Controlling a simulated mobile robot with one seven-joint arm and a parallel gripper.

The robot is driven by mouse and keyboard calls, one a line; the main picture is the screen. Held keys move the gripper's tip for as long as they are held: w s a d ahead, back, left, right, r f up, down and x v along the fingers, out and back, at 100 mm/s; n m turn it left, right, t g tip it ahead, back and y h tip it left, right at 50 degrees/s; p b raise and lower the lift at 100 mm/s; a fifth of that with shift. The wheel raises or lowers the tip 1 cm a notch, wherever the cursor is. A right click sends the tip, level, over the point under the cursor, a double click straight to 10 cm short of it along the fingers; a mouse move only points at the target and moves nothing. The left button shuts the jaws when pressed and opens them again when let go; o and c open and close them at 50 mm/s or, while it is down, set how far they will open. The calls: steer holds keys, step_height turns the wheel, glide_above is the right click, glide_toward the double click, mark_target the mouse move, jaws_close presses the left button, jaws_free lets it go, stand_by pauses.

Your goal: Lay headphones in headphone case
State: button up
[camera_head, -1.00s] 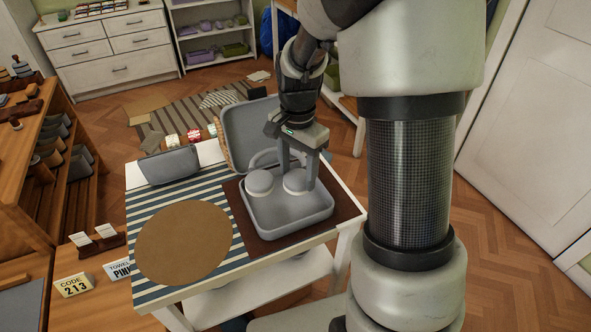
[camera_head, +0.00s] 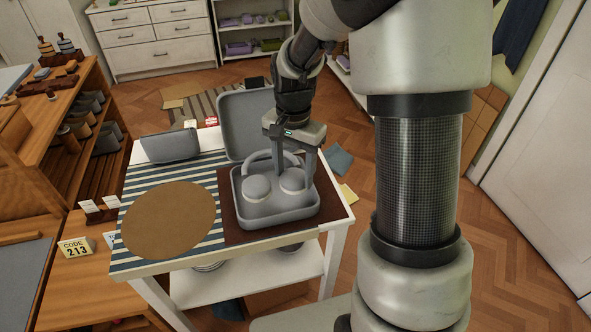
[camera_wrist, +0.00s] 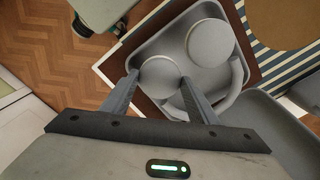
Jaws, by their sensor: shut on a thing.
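The grey headphones (camera_head: 257,188) have two round ear cups and a curved headband. The open grey headphone case (camera_head: 272,216) lies on a brown mat, its lid (camera_head: 243,112) raised at the back. My gripper (camera_head: 296,170) points down, shut on the right ear cup. In the wrist view my gripper (camera_wrist: 160,84) has one finger on each side of an ear cup (camera_wrist: 160,74); the other cup (camera_wrist: 210,43) is beside it. Both cups are over the case's tray (camera_wrist: 150,46). The headband (camera_wrist: 237,84) is on the lid side. I cannot tell whether the headphones touch the tray floor.
The case's mat (camera_head: 232,230) lies at the right of a white table with a striped cloth (camera_head: 135,196). A round brown placemat (camera_head: 168,220) and a closed grey case (camera_head: 170,146) are to the left. Wooden shelving (camera_head: 60,130) stands further left.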

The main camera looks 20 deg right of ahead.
mark_target(294, 176)
steer(key=shift+f+b, duration=2.05)
steer(key=shift+f, duration=0.7)
steer(key=shift+f, duration=0.45)
steer(key=o, duration=1.2)
steer(key=shift+c, duration=0.3)
steer(key=shift+c, duration=0.8)
steer(key=shift+r, duration=0.1)
steer(key=shift+r+p, duration=1)
steer(key=shift+r, duration=0.45)
